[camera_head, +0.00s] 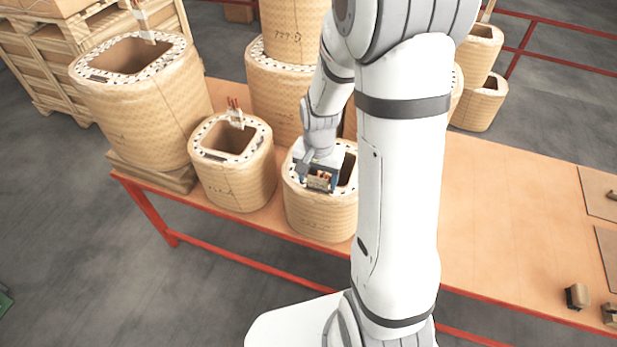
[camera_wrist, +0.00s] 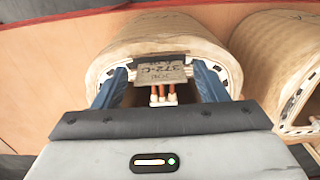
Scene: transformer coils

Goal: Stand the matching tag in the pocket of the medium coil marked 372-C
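The medium coil (camera_head: 318,218) is a tan wrapped cylinder with a pale rim, standing near the table's front edge. In the wrist view the coil (camera_wrist: 165,25) lies beyond my fingers. A grey-tan tag (camera_wrist: 162,73) reading 372-C is between my two blue fingers, with a dark strip behind its outer edge at the rim. Copper leads with white ends (camera_wrist: 163,95) show just below it. My gripper (camera_head: 318,180) is low at this coil's rim, its fingers spread either side of the tag. I cannot tell whether they press on it or stand just clear.
A similar coil (camera_head: 235,180) stands close to the left, and a larger coil (camera_head: 150,110) stands beyond it. Stacked coils (camera_head: 285,90) rise behind my gripper.

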